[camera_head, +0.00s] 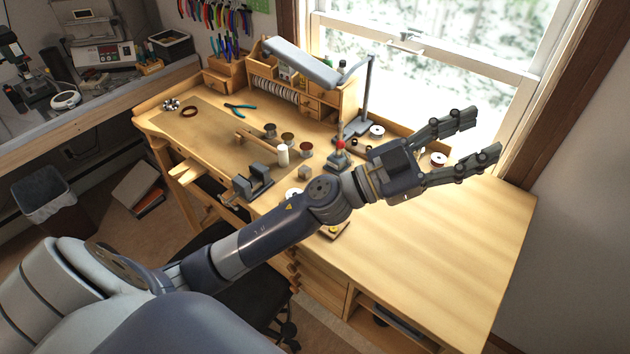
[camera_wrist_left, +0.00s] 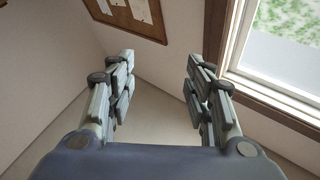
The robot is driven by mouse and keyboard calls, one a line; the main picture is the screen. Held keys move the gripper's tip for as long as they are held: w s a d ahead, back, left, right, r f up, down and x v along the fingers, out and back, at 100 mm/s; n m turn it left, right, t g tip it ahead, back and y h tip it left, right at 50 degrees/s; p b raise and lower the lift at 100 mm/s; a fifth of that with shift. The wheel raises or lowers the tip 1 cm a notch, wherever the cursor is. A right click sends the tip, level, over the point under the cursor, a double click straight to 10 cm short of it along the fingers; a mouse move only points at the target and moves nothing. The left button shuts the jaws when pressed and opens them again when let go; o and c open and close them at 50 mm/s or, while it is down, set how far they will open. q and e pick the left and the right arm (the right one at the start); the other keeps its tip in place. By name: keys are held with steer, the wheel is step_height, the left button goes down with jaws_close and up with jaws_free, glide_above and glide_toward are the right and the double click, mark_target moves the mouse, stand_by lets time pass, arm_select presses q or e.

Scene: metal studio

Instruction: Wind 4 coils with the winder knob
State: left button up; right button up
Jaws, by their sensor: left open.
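A small device with a red knob (camera_head: 340,145) stands on the workbench just left of my left gripper's wrist. I cannot tell for sure whether it is the winder, and my arm is close in front of it. My left gripper (camera_head: 485,133) is open and empty above the right part of the bench, its fingers pointing right toward the window side. Any coils on the device are too small to tell. My right gripper is not in view.
A vise (camera_head: 252,182) is at the front edge. A lamp (camera_head: 302,62) hangs over a wooden organizer (camera_head: 330,102). The bench's right part (camera_head: 450,240) is clear.

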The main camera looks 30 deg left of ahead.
arm_select(q)
step_height(320, 180, down, 10)
steer(key=s+d+r+m+g+y, duration=0.1)
steer(key=s+d+m+g+y, duration=0.15)
steer(key=m+g, duration=0.8)
steer(key=w+a+f+n+g+y, duration=0.2)
steer(key=a+f+n+g+y, duration=0.35)
steer(key=a, duration=0.55)
steer(key=a+n+y, duration=0.7)
steer(key=a+y, duration=0.2)
steer(key=a, duration=1)
step_height(320, 180, down, 9)
steer(key=p, duration=0.4)
steer(key=shift+s+f, duration=0.1)
steer(key=shift+f, duration=0.5)
steer(key=shift+c, duration=0.2)
